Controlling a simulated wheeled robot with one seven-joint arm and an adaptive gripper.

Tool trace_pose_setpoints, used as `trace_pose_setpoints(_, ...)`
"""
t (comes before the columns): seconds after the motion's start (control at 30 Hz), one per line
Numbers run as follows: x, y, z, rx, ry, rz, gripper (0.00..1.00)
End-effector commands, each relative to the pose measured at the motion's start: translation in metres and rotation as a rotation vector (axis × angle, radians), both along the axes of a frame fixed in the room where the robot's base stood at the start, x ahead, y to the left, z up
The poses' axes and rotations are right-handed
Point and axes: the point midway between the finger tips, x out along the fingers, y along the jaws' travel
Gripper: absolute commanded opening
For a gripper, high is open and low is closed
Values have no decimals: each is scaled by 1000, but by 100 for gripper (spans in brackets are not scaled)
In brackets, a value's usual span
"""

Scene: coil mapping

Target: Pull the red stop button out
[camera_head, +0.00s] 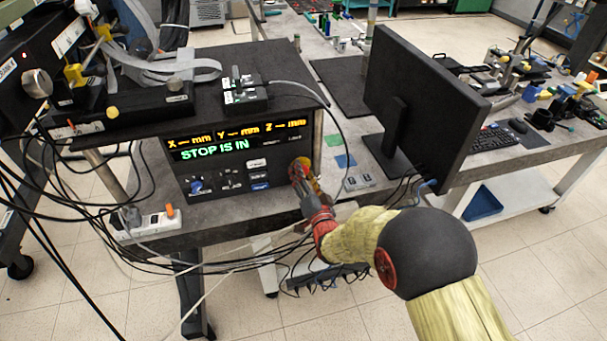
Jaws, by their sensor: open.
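The black control console (215,188) stands on the bench, left of centre. My arm reaches in from the lower right.
A monitor (425,100) stands right of the console, close to my arm. Loose cables (75,215) hang at the left and below the bench. A power strip (150,225) lies at the bench's front left.

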Motion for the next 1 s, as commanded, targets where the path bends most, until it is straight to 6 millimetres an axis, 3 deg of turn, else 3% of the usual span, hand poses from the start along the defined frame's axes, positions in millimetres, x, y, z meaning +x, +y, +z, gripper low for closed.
trace_pose_setpoints(0.43, 11, 3, 0, 0, 1, -1, 48)
trace_pose_setpoints(1.0, 11, 3, 0, 0, 1, -1, 16)
